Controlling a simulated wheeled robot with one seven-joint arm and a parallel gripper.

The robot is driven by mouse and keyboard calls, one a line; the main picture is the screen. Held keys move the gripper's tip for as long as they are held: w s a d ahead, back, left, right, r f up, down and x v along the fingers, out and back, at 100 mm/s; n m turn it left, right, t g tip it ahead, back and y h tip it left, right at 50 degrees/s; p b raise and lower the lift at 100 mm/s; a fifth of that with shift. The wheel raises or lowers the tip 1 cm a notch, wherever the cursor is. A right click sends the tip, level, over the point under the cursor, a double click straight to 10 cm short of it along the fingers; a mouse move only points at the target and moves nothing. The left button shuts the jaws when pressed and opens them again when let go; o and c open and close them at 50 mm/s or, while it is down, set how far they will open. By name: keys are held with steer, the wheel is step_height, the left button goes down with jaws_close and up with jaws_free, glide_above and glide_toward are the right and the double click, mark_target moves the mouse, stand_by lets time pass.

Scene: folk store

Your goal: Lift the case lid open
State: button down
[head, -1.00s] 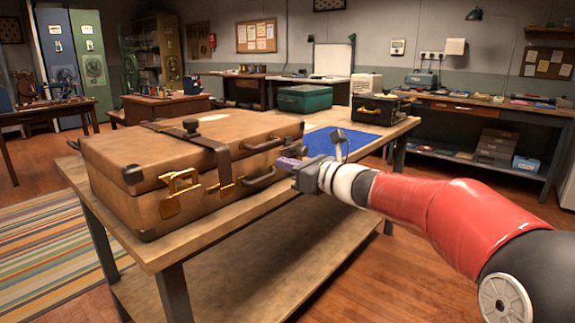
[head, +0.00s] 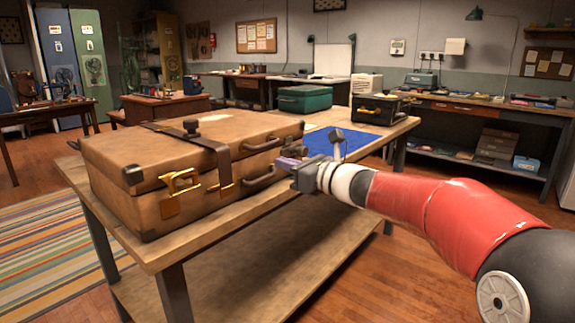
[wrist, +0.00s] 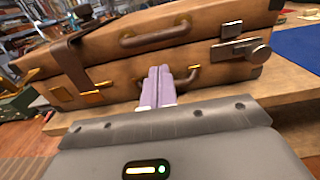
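A large brown case (head: 150,205) lies flat on a wooden workbench, with its lid (head: 180,160) down and a dark seam between lid and base. A dark strap (head: 222,160) with a knob crosses the lid. A brass latch (head: 180,188) is on the left of the front; a silver latch (wrist: 240,48) is on the right in the wrist view. Handles sit on the lid (wrist: 155,38) and the base (head: 258,182). My gripper (head: 287,163) is at the front right of the case. In the wrist view its purple fingers (wrist: 160,82) are together and empty, before the base handle; contact cannot be told.
The workbench (head: 225,225) has a blue mat (head: 345,143) right of the case, with a black box (head: 380,108) and a green case (head: 305,98) behind. A striped rug (head: 50,250) lies left. Open floor is at the lower right.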

mark_target(257, 134)
steer(key=shift+p+x, duration=0.4)
steer(key=shift+x, duration=2.7)
steer(key=shift+s+d, duration=0.25)
steer(key=shift+d, duration=0.05)
steer(key=shift+r, duration=1.35)
steer(key=shift+a+r, duration=0.1)
steer(key=shift+r, duration=1.2)
